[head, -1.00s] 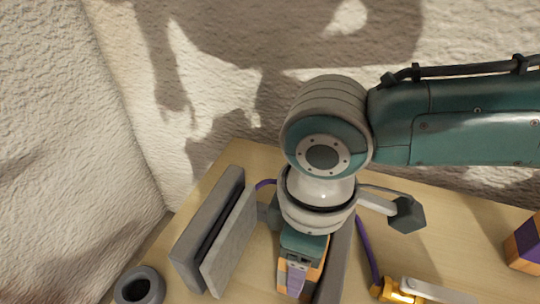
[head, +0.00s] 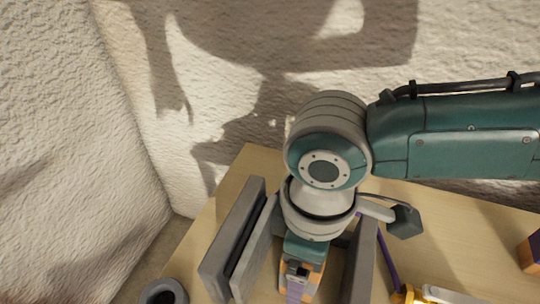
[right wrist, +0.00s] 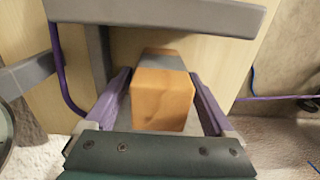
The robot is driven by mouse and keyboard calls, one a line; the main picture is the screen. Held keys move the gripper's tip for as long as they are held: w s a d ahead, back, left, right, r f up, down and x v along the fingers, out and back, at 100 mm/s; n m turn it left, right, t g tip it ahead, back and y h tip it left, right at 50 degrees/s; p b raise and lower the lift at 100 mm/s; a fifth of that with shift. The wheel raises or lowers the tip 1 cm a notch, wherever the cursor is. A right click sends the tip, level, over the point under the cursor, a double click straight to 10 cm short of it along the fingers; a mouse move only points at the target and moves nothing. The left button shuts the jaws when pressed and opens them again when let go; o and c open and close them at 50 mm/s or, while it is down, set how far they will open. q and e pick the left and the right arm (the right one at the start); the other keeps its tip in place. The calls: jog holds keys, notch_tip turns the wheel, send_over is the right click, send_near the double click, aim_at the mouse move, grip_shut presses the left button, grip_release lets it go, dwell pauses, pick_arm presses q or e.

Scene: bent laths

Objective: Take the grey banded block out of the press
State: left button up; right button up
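The grey banded block (right wrist: 164,95) is orange wood with a grey band near its far end in the right wrist view. In the head view it is mostly hidden under my right gripper (head: 300,283), which points down over it. In the right wrist view the purple fingers of my right gripper (right wrist: 160,76) stand on both sides of the block, very near it; I cannot tell whether they touch. The press shows as upright grey plates (head: 262,240) left of the gripper and a grey plate (head: 361,265) right of it. The block sits between them. My left gripper is out of view.
A dark round ring-like part (head: 163,292) stands at the lower left. A yellow and silver part (head: 425,296) lies at the lower right, by a purple cable (head: 387,252). An orange and purple block (head: 532,255) is at the right edge.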

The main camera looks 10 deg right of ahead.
jog(key=shift+o, duration=0.5)
jog(key=shift+r, duration=0.1)
jog(key=shift+r, duration=0.4)
notch_tip(320, 180, up, 9)
jog(key=p, duration=0.4)
